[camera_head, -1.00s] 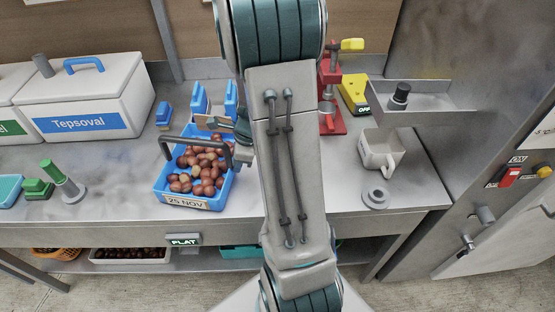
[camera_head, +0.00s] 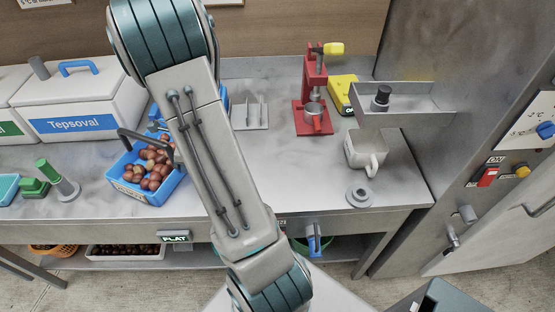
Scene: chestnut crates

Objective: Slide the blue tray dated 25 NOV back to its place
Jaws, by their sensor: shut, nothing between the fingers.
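My gripper (camera_head: 177,155) is mostly hidden behind my arm; only a sliver shows by the tray's right side. It is shut and holds nothing. Whether it touches the tray cannot be told.
The white Tepsoval box (camera_head: 85,100) stands behind and left of the tray. A grey slotted stand (camera_head: 250,113), red press (camera_head: 312,95), white mug (camera_head: 365,150) and grey ring (camera_head: 358,196) stand right. The counter's middle is partly covered by my arm.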

